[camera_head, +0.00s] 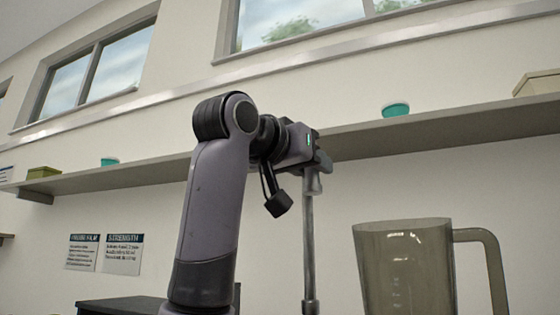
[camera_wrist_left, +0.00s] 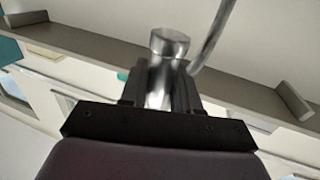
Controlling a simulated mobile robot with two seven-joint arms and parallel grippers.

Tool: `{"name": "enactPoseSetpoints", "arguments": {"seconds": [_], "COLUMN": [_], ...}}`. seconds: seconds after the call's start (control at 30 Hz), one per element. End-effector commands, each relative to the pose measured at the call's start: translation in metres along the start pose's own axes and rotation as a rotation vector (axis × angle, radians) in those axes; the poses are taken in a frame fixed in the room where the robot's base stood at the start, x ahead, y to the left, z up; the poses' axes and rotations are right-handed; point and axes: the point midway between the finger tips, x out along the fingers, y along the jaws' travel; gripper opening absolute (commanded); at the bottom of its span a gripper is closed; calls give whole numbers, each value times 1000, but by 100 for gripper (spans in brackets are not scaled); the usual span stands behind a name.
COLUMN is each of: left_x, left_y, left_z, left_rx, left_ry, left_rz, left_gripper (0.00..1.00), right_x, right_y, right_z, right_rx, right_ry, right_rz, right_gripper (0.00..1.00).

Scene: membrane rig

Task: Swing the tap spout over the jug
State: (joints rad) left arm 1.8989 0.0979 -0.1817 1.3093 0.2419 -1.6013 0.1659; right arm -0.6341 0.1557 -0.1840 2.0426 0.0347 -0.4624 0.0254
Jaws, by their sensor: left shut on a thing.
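The tap is grey metal, and its upright pipe (camera_head: 309,245) stands left of the jug in the head view. My left gripper (camera_head: 318,160) is at the top of this pipe. In the wrist view its two dark fingers (camera_wrist_left: 161,88) are shut on a short metal cylinder of the tap spout (camera_wrist_left: 168,45), with a thin curved tube (camera_wrist_left: 212,38) beside it. The jug (camera_head: 408,270) is see-through, smoky brown, upright, with its handle on the right; its base is out of frame. The gripper body hides part of the spout. My right gripper is not seen.
A long shelf (camera_head: 440,131) runs along the wall behind the gripper, holding teal bowls (camera_head: 396,109) and boxes (camera_head: 44,173). A dark box-like surface (camera_head: 118,305) is at lower left. The air between pipe and jug looks clear.

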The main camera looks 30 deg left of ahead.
Motion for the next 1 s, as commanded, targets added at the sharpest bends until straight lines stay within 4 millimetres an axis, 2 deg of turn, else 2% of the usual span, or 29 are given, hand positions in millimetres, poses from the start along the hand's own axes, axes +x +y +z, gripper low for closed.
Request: {"name": "enactPoseSetpoints", "arguments": {"seconds": [0.03, 0.33, 0.47, 0.7, 1.0], "left_x": [6, 46, 63, 90, 108], "left_y": [12, 53, 63, 77, 83], "left_z": [-3, -5, -4, -3, -1], "left_rx": [7, 6, 2, 2, 1], "left_ry": [-2, -2, -2, 0, 3], "left_rz": [-38, -318, -314, -312, -311], "left_gripper": [0, 0, 0, 0, 0], "right_x": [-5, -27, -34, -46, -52], "right_y": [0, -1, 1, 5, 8], "right_z": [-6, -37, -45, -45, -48], "right_rx": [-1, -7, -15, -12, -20], "right_ry": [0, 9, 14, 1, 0], "right_rz": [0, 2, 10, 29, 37], "right_gripper": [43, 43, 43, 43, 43]}}
